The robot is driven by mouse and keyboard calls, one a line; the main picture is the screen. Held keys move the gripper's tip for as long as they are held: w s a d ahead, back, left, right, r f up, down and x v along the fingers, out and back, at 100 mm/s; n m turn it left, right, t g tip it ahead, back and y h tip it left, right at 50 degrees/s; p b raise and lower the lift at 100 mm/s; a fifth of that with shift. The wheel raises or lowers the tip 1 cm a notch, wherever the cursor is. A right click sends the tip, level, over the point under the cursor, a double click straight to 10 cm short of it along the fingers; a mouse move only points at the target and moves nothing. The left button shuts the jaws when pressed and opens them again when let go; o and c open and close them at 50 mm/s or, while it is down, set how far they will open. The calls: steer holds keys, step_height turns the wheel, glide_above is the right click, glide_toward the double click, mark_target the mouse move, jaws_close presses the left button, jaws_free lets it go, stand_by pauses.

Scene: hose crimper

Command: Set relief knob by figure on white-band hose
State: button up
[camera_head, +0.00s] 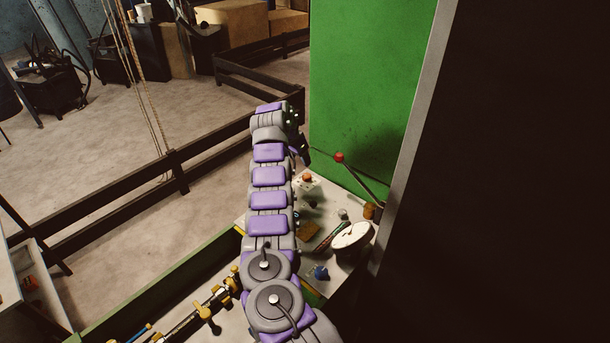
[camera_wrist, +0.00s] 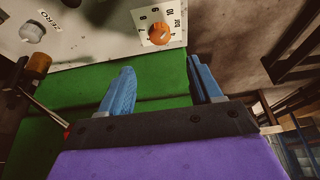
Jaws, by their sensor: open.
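The orange relief knob (camera_wrist: 159,34) sits on a pale plate with figures around it, among them 7, 8, 9 and 10, and the word bar. I cannot tell which figure it points to. In the head view the orange knob (camera_head: 307,178) is on the panel right of my arm. My gripper (camera_wrist: 163,84) is open and empty, its blue fingers apart, with the knob beyond the fingertips and not touched. In the head view my gripper (camera_head: 302,147) is partly hidden by my arm. I cannot make out a white-band hose or its figure.
A grey button (camera_wrist: 33,32) marked ZERO is on the panel. A round dial (camera_head: 352,235), a blue knob (camera_head: 320,272) and a red-tipped lever (camera_head: 339,157) are nearby. A green wall (camera_head: 365,90) stands behind. Brass-coloured fittings (camera_head: 205,312) lie lower left. A dark rail (camera_head: 180,170) runs left.

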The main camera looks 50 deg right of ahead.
glide_toward(308, 174)
steer(key=shift+d+f, duration=0.55)
steer(key=shift+f, duration=0.25)
steer(key=f, duration=0.4)
steer(key=shift+a+f+b, duration=0.15)
steer(key=shift+a+b, duration=0.15)
steer(key=shift+a, duration=0.1)
steer(key=shift+d+f, duration=0.1)
steer(key=shift+f, duration=0.15)
steer(key=d+f, duration=0.2)
steer(key=d, duration=0.1)
steer(key=shift+w+d+f, duration=0.15)
steer(key=shift+a+r, duration=0.25)
steer(key=shift+a, duration=0.5)
steer(key=shift+c, duration=0.2)
steer(key=shift+a+r, duration=0.3)
steer(key=shift+a, duration=0.2)
steer(key=c, duration=0.3)
steer(key=shift+d, duration=0.15)
steer(key=c, duration=0.3)
steer(key=shift+s+d+f, duration=0.25)
steer(key=shift+d, duration=0.2)
steer(key=c, duration=0.3)
steer(key=shift+w, duration=0.1)
steer(key=shift+c, duration=0.5)
